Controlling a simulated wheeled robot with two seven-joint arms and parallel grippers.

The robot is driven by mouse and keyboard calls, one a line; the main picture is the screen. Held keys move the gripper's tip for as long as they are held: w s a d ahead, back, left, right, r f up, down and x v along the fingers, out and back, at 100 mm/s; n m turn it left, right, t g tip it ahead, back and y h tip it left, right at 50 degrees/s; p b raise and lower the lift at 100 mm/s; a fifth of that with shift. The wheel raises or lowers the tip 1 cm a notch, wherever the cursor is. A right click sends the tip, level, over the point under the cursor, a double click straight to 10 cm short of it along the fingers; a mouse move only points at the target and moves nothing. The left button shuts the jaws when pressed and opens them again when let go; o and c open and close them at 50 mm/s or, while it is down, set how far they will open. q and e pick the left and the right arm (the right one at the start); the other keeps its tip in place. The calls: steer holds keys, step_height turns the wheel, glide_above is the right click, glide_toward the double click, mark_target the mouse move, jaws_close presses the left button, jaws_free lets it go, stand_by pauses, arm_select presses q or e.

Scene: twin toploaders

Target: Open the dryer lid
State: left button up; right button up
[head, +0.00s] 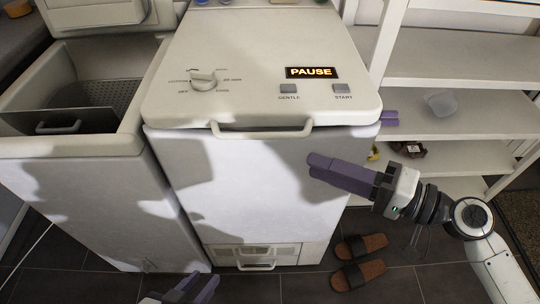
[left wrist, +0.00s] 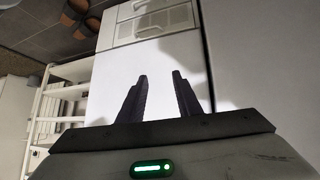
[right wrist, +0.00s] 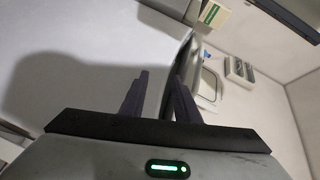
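A white toploader (head: 255,185) stands in the middle of the head view. Its lid (head: 260,60) is down, with a knob, a lit PAUSE display, GENTLE and START buttons, and a front handle (head: 262,131). I see no label naming it the dryer. A second toploader (head: 90,185) on the left has its top open, showing a grey perforated interior. My right gripper (head: 318,166) is open and empty, below and right of the handle, apart from it. My left gripper (head: 194,284) is low at the bottom edge; the left wrist view shows it open and empty (left wrist: 160,75).
A white shelf unit (head: 455,72) stands at the right, with a grey bowl (head: 440,104) and small items. Brown slippers (head: 361,247) lie on the dark tiled floor at the lower right. A vent drawer (head: 256,256) is at the middle machine's base.

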mark_target(270, 135)
step_height(270, 135, up, 6)
steer(key=s+g+y+b, duration=0.1)
steer(key=g+y, duration=0.1)
steer(key=y, duration=0.1)
steer(key=p+x, duration=0.1)
steer(key=x, duration=0.8)
steer(key=shift+a+p, duration=0.35)
steer(key=shift+w+a, duration=0.2)
steer(key=shift+a, duration=0.25)
jaws_close()
steer(key=shift+n, duration=0.3)
